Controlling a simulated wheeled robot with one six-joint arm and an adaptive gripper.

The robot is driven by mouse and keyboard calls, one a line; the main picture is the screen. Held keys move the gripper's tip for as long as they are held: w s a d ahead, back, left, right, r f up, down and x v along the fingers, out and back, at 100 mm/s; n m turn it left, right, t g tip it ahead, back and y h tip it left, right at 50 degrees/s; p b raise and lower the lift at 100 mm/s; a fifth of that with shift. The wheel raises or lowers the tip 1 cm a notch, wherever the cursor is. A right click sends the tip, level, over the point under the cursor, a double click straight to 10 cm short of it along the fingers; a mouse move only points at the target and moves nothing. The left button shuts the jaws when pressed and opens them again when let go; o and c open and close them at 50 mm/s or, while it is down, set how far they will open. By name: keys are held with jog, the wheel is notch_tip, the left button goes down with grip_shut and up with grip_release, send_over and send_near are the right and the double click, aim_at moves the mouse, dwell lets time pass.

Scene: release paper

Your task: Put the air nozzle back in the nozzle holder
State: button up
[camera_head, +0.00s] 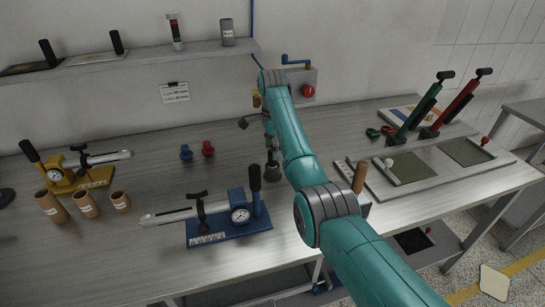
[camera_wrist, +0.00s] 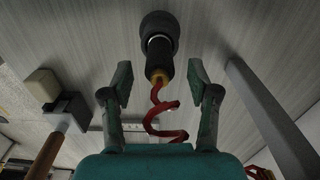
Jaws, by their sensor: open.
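The air nozzle (camera_wrist: 158,50) appears to be the dark cylinder with a wide round end in the wrist view. A brass-coloured fitting and a red coiled hose (camera_wrist: 160,115) join it. My gripper (camera_wrist: 158,88) is open, with one finger on each side of the hose line. The nozzle's body lies beyond the fingertips, and I see no finger touching it. In the head view my gripper (camera_head: 269,140) points down above a dark round-footed piece (camera_head: 272,173) on the bench, probably the same nozzle. I cannot clearly make out the nozzle holder.
A blue press with a gauge (camera_head: 228,222) stands front left on the bench (camera_head: 130,240). Red (camera_head: 208,148) and blue (camera_head: 186,152) knobs stand left of my gripper. A wooden handle (camera_head: 360,178) rises at right. A grey bar (camera_wrist: 265,115) runs along the wrist view's right side.

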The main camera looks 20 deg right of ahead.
notch_tip(320, 180, up, 8)
jog(key=shift+f, duration=0.25)
